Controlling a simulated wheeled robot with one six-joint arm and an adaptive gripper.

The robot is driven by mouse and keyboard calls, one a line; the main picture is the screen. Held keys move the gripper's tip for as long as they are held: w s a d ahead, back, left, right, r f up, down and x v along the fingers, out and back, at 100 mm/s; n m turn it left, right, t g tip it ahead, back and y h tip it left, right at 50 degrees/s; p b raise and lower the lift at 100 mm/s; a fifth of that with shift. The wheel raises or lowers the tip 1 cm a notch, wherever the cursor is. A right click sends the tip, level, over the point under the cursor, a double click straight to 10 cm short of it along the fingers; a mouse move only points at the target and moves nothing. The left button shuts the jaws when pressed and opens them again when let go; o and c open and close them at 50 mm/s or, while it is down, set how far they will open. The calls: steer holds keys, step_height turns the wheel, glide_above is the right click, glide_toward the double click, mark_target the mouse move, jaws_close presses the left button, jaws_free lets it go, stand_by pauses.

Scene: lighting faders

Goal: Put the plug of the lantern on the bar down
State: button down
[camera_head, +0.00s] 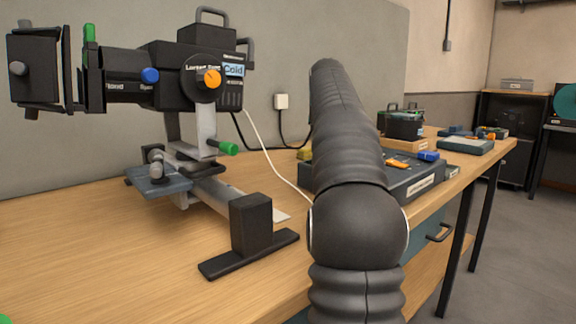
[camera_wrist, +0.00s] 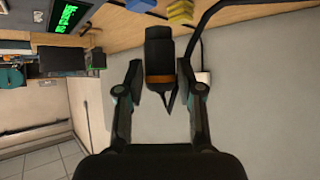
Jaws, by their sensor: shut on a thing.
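The lantern (camera_head: 200,75) is a black lamp body with an orange knob, a blue knob and a label reading "Cold". It sits on a grey stand and rail on the bench, at the left of the head view. In the wrist view my gripper (camera_wrist: 161,80) is shut on a black plug-like piece (camera_wrist: 158,50) with an orange-brown band, held between the fingers. A dark tapered end shows below the band. My arm hides the gripper in the head view.
A white wall outlet (camera_head: 281,101) with a black cable is behind the bench (camera_head: 100,240). A dark fader console (camera_head: 415,183) lies right of my arm. A black block on a foot (camera_head: 250,225) stands at the front. The bench's left front is clear.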

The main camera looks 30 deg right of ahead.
steer(key=w+a+f, duration=0.4)
steer(key=w+a+f+b, duration=0.1)
steer(key=w+a, duration=0.1)
steer(key=w, duration=0.1)
steer(key=shift+a+f, duration=0.25)
steer(key=shift+f, duration=0.15)
steer(key=shift+f+b, duration=0.45)
steer(key=shift+f, duration=1.6)
steer(key=shift+w+f+b, duration=0.1)
steer(key=shift+f+b, duration=0.2)
steer(key=shift+f, duration=0.05)
steer(key=c, duration=0.7)
jaws_free()
steer(key=shift+a+r+p, duration=0.1)
steer(key=shift+r+p, duration=0.25)
steer(key=shift+r, duration=0.2)
steer(key=v, duration=1.1)
steer(key=shift+s+a+b, duration=0.25)
steer(key=shift+s+b, duration=0.1)
steer(key=shift+s, duration=0.05)
